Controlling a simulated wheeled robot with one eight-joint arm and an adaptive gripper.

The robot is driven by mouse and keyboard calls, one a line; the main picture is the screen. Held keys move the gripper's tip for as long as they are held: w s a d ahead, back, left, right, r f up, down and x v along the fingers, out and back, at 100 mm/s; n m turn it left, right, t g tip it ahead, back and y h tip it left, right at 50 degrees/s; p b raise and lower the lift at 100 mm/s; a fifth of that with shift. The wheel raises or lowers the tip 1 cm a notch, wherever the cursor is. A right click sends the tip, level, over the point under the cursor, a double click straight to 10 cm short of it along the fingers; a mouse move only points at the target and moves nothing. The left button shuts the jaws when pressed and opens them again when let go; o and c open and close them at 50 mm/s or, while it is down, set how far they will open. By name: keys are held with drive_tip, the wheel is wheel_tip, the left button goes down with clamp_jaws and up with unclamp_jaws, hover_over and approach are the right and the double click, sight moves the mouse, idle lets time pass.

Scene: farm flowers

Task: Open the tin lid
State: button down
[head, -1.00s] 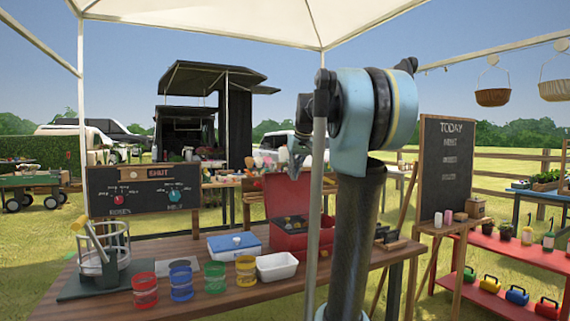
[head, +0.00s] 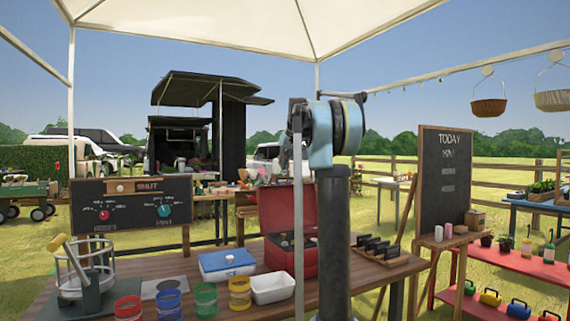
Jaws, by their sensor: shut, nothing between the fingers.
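A white box with a blue lid (head: 227,262) stands on the wooden table, its lid shut. Right behind it is a red metal box (head: 282,255) with its red lid (head: 286,207) raised. Small dark items show inside the red box, and my arm hides its right side. I cannot tell for certain which of these is the tin. My arm rises right of the middle and bends at a pale blue joint. A thin grey link of it runs down out of the bottom of the picture. My gripper is outside the picture.
An open white tub (head: 272,290) and coloured ring-shaped jars, including a yellow one (head: 239,292), stand along the table front. A dark rack (head: 380,248) is right of my arm. A control board (head: 131,202) stands behind.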

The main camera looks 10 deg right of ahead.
drive_tip(key=shift+s+f, duration=0.2)
drive_tip(key=shift+f, duration=1)
drive_tip(key=shift+s+f, duration=0.15)
drive_tip(key=shift+f, duration=1)
